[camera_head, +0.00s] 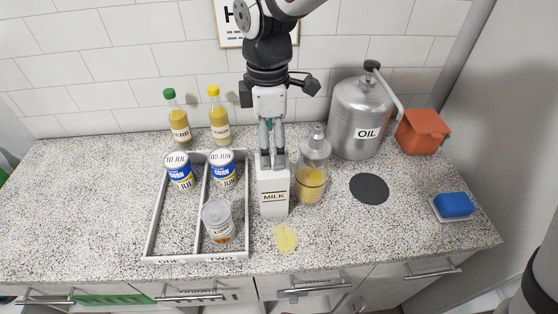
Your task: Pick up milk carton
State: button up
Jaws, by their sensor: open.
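The milk carton (273,196) is a white upright box with a "MILK" label, standing on the speckled counter just right of the divided tray. My gripper (272,160) points down at the top of the carton, with its fingers at the carton's upper end. The fingers are open. They overlap the carton's top in this view, and I cannot tell whether they touch it. The top of the carton is partly hidden by the fingers.
A glass bottle of yellow liquid (311,180) stands close on the carton's right. The white tray (157,217) on the left holds several cans. An oil canister (358,118) and a dark disc (369,188) are farther right. A yellow patch (285,239) lies in front.

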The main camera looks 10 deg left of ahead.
aim_at(272, 169)
notch_tip(272, 169, down, 3)
jog(key=shift+r, duration=0.15)
jog(key=shift+s+d+f+p, duration=0.15)
jog(key=shift+f+p, duration=0.2)
jog(key=shift+f, duration=1)
jog(key=shift+s+d+f+p, duration=0.15)
jog(key=shift+f+p, duration=0.2)
jog(key=shift+f, duration=0.95)
jog(key=shift+a, duration=0.1)
grip_shut()
